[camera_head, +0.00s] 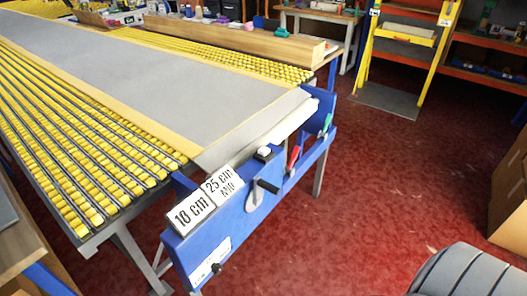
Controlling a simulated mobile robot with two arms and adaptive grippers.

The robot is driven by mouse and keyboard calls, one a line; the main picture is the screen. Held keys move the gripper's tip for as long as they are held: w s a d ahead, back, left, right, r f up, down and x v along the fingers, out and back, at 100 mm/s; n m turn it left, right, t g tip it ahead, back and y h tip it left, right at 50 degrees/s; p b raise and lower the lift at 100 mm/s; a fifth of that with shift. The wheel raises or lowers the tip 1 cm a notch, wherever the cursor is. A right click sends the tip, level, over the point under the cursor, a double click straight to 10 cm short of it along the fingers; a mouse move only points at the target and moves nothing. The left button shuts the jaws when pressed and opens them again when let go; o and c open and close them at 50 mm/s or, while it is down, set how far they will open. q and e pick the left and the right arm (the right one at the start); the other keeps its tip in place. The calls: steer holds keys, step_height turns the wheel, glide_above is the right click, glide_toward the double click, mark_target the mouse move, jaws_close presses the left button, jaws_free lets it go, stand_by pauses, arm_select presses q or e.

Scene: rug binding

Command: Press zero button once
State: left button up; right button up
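The blue end panel (228,226) of the long roller table faces me. White labels reading "18 cm" (191,214) and "25 cm" (219,184) stand on its top edge. A black crank handle (268,186), a small white and black part (264,152), a red lever (294,157) and a green lever (327,123) are on the panel's right part. A black knob (216,268) sits low on the left beside a white plate. No button marked zero can be read at this size. Neither of my grippers is in view.
Yellow rollers (70,130) flank the grey table surface (150,80). A yellow ladder (438,50) and orange shelves (480,45) stand at the back right. A cardboard box (511,190) and a grey padded chair (468,271) are at the right. Red floor (370,180) lies open between.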

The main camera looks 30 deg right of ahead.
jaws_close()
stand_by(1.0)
